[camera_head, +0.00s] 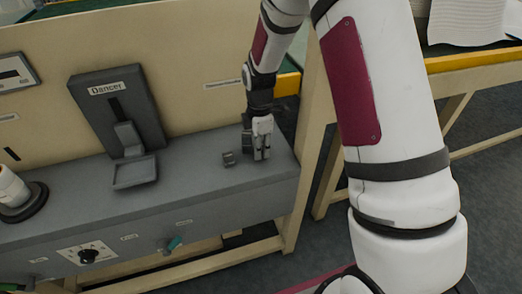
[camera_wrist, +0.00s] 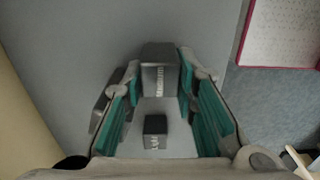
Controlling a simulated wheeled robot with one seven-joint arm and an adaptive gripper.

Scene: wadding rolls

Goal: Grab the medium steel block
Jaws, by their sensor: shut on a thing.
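My gripper (camera_head: 262,154) points down at the right end of the grey bench top, its fingers on either side of a steel block. In the wrist view a dark grey block, which I take as the medium steel block (camera_wrist: 160,72), sits between the teal-lined fingertips of my gripper (camera_wrist: 158,80); its sideways lettering is blurred. Another grey block is partly hidden behind the left finger.
The grey bench (camera_head: 195,180) ends just right of the gripper. A cream panel (camera_head: 190,60) rises behind it. A dark "Dancer" unit (camera_head: 115,105) stands to the left. In the wrist view, floor shows beyond the bench edge on the right.

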